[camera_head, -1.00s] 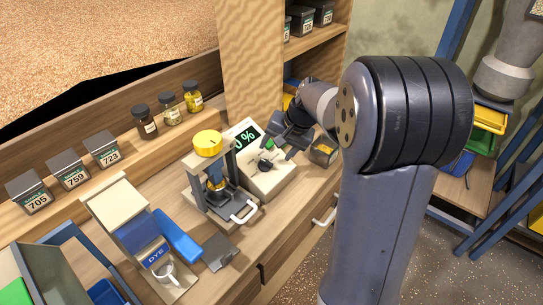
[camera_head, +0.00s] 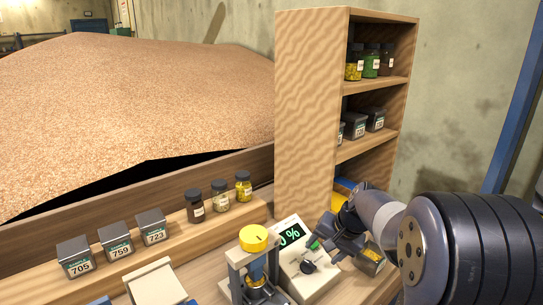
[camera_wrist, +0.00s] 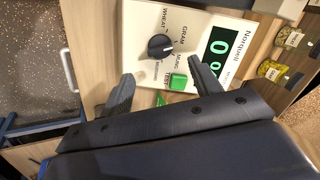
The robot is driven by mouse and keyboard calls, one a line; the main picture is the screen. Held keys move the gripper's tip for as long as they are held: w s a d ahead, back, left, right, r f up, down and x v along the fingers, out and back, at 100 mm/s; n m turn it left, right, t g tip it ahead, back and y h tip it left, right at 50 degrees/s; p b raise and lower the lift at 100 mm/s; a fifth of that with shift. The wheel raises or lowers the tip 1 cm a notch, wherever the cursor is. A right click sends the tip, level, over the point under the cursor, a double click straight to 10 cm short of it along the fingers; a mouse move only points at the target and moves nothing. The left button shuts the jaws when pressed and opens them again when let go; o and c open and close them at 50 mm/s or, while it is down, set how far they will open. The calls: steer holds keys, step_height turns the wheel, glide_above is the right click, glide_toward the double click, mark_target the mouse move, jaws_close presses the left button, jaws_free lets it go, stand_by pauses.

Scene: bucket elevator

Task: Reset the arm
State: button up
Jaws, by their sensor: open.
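My gripper (camera_head: 324,250) is open and empty over the white meter in the head view, with my arm reaching in from the right. In the wrist view my gripper's two dark fingers (camera_wrist: 158,86) stand apart above the face of the meter (camera_wrist: 180,12). The meter has a black dial (camera_wrist: 160,46) beside the words WHEAT, GRAM and MUNG, a green TEST button (camera_wrist: 178,82) between the fingers, and a dark display (camera_wrist: 218,52) with green digits. In the head view the display (camera_head: 291,234) reads a percent value partly cut off. I cannot tell whether a finger touches the meter.
A yellow-topped press (camera_head: 253,238) stands left of the meter. Small jars (camera_head: 220,197) and numbered tins (camera_head: 115,240) line the ledge. A wooden shelf (camera_head: 305,105) rises behind my gripper. A grain heap (camera_head: 130,95) lies beyond the ledge.

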mark_target(311, 264)
steer(key=x, duration=0.7)
steer(key=shift+w+a+f, duration=0.1)
steer(key=shift+w+f, duration=0.05)
steer(key=shift+f, duration=0.25)
steer(key=shift+r+m+p, duration=0.25)
steer(key=shift+m+p, duration=0.05)
steer(key=shift+p, duration=0.15)
steer(key=shift+f+b, duration=0.15)
steer(key=shift+b, duration=0.2)
